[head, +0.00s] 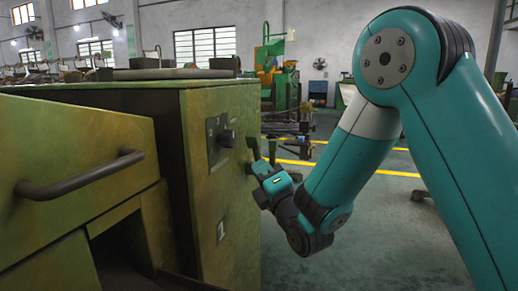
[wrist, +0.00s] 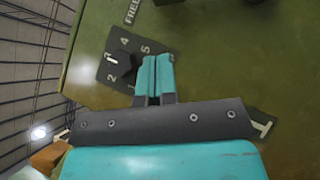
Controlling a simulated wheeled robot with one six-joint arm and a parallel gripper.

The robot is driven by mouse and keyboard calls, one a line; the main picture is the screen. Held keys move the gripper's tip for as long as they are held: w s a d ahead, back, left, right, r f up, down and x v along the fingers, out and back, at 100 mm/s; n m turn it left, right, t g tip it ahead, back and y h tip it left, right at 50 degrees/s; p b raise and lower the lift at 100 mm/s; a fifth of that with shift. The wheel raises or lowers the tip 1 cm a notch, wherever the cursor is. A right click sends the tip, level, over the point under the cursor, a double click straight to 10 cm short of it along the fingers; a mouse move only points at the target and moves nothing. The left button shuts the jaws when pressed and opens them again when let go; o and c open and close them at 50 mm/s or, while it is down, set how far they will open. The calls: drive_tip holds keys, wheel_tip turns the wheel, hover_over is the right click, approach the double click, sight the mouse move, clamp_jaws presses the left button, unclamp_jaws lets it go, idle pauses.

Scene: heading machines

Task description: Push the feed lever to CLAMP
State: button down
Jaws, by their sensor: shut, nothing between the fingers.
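The feed lever seems to be the dark part (head: 253,146) sticking out from the far edge of the green machine's side in the head view. In the wrist view a dark piece (wrist: 168,2) is cut off by the top edge, beside the word FREE (wrist: 132,12). I see no CLAMP label. My gripper (head: 262,168) is close to the machine's side, just below that dark part. In the wrist view its teal fingers (wrist: 154,75) are together and empty, in front of the panel. I cannot tell whether they touch anything.
A black knob (head: 226,138) on a numbered plate is on the machine side, left of my fingers in the wrist view (wrist: 122,64). A drawer handle (head: 80,175) juts out at the left. Floor (head: 380,230) right of the machine is open.

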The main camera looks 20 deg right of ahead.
sight(251, 139)
drive_tip(key=w+r+p, duration=0.1)
drive_tip(key=w, duration=0.1)
drive_tip(key=w+r+p, duration=0.2)
drive_tip(key=w, duration=0.1)
drive_tip(key=shift+w+d+r+p, duration=0.1)
drive_tip(key=shift+w+r+p, duration=0.05)
drive_tip(key=shift+w+p, duration=0.2)
drive_tip(key=shift+w+d+r+p, duration=0.15)
drive_tip(key=shift+w+d+p, duration=0.35)
drive_tip(key=shift+p, duration=0.4)
